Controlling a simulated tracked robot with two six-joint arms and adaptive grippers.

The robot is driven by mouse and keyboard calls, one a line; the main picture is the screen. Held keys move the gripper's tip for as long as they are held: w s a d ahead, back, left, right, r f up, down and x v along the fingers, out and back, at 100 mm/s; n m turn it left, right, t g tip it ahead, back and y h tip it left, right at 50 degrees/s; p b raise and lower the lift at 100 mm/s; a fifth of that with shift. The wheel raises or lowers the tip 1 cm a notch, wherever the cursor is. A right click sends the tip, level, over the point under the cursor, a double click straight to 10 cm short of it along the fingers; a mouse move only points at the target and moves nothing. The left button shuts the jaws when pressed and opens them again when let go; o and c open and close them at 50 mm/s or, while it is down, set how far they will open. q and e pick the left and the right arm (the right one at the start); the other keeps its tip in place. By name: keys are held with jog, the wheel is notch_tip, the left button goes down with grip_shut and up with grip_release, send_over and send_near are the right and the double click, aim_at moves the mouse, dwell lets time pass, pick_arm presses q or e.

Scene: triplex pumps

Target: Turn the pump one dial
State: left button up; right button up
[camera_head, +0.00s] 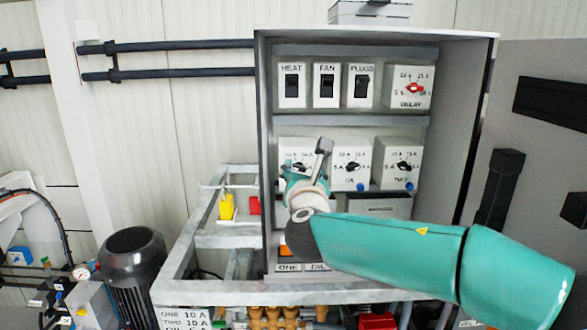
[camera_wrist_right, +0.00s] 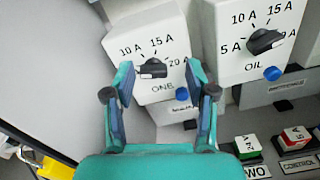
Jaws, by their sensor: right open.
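The pump one dial is a black knob (camera_wrist_right: 153,68) on a white box (camera_wrist_right: 148,36) marked 10 A, 15 A, 20 A and ONE. In the head view its box (camera_head: 296,148) is at the left of the lower row in the open cabinet, partly hidden by my right gripper (camera_head: 304,176). In the wrist view my right gripper (camera_wrist_right: 161,82) is open, its two teal fingers on either side of the knob with nothing held. I cannot tell if the fingertips touch the box. My left gripper is not in view.
The OIL dial box (camera_head: 351,160) stands just right of dial one, with another dial box (camera_head: 397,162) beyond it. Above are the HEAT switch (camera_head: 292,86), FAN and PLUGS switches, and the DELAY dial (camera_head: 413,87). Labelled buttons (camera_wrist_right: 247,145) sit below. The cabinet's side wall (camera_head: 267,160) is close at left.

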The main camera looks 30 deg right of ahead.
jog(key=shift+w+a, duration=0.15)
jog(key=shift+a, duration=0.05)
grip_shut()
jog(key=shift+f+m+b, duration=0.1)
jog(key=shift+m+b, duration=0.2)
jog(key=shift+b, duration=0.45)
jog(key=shift+m+b, duration=4.6)
jog(key=shift+b, duration=0.9)
